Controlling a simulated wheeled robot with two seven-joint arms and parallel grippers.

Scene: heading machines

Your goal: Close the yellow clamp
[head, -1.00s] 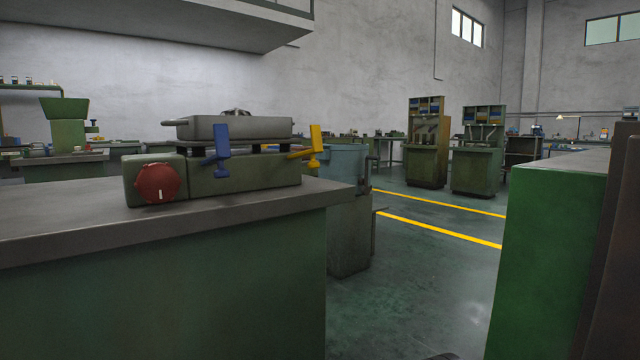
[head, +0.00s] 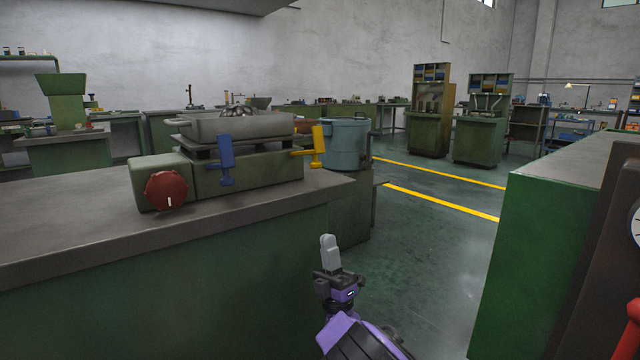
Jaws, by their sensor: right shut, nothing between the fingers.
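The yellow clamp (head: 318,146) stands upright on the right end of a green machine base (head: 248,174), with a short arm reaching left. A blue clamp (head: 226,158) is on the front side of the same base. My right gripper (head: 329,242) is shut and empty, pointing up, in front of the bench's right end. It is below the yellow clamp in the picture and apart from it. My left gripper is not in view.
The machine has a red knob (head: 166,190) and a grey tray (head: 235,127) on top. It sits on a grey-topped bench (head: 80,215). A blue-grey bucket (head: 346,146) stands behind the clamp. A green cabinet (head: 545,240) is at right; open floor (head: 430,270) lies between.

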